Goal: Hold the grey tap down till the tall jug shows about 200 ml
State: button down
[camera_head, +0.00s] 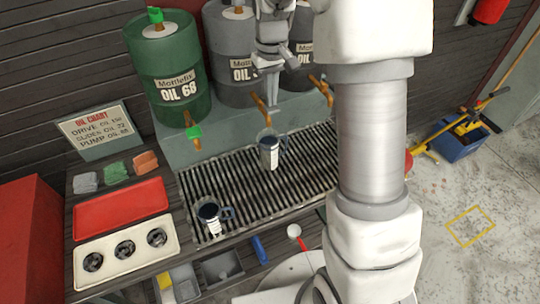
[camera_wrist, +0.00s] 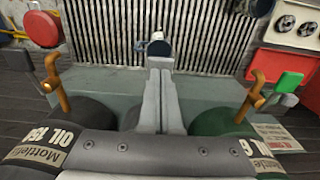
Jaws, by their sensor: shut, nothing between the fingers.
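My gripper (camera_head: 273,108) is shut and empty, pointing down at the brass tap (camera_head: 259,106) of the middle grey drum (camera_head: 232,60). Its closed fingers also show in the wrist view (camera_wrist: 160,70), where they hide this tap. I cannot tell whether they touch its handle. A clear jug (camera_head: 268,151) stands upright on the grating below this tap; it shows beyond the fingertips in the wrist view (camera_wrist: 158,48). Its level is too small to read. A second jug (camera_head: 210,216) stands at the grating's front left.
A green OIL 68 drum (camera_head: 165,70) with a green-handled tap (camera_head: 193,133) is at left. A third drum (camera_head: 300,52) with its tap (camera_head: 321,90) is at right. A red tray (camera_head: 120,212) and a cream tray (camera_head: 100,268) lie left of the grating (camera_head: 300,180).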

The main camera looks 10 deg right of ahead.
jog(key=shift+f+b, duration=0.55)
jog(key=shift+f, duration=0.4)
dwell(7.0)
